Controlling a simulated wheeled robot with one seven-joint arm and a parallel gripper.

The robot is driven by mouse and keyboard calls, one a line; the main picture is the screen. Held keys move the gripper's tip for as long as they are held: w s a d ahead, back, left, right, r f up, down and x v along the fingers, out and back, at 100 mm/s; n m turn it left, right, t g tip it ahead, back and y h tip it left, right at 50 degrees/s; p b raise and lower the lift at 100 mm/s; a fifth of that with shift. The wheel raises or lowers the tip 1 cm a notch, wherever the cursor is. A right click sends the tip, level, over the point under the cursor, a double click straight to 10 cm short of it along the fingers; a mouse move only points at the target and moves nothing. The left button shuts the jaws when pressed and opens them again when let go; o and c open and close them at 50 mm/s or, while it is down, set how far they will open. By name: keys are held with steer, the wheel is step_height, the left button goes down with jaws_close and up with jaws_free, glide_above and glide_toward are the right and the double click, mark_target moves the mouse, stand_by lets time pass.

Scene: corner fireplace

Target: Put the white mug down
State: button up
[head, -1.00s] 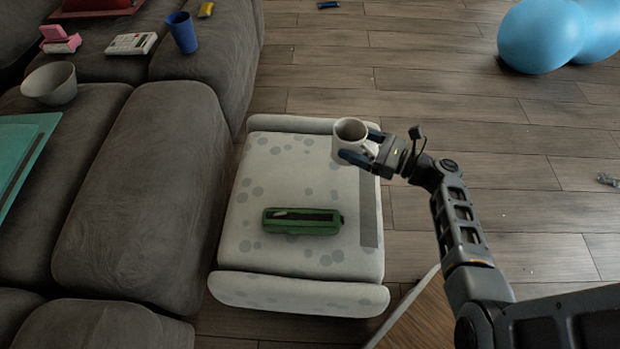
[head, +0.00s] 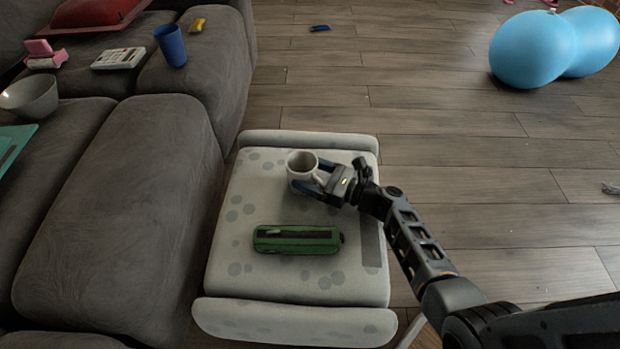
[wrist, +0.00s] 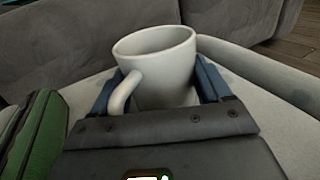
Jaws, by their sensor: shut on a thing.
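The white mug (head: 302,167) is upright over the far part of the pale spotted ottoman (head: 222,262). My gripper (head: 313,183) is shut on the mug from its right side in the head view. In the wrist view the mug (wrist: 160,62) sits between the two blue fingers of my gripper (wrist: 162,90), with its handle towards the lower left. The mug's base is partly hidden by the gripper, and I cannot tell whether it touches the ottoman's surface.
A green case (head: 297,240) lies on the ottoman, nearer than the mug. A grey sofa (head: 120,210) stands at the left, with a blue cup (head: 171,46), a calculator (head: 119,58) and a bowl (head: 32,95) on it. The ottoman's surface left of the mug is free.

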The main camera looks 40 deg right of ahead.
steer(key=shift+f, duration=0.15)
steer(key=o, duration=1.2)
steer(key=shift+r, duration=0.25)
steer(key=p+v, duration=0.3)
steer(key=v, duration=0.9)
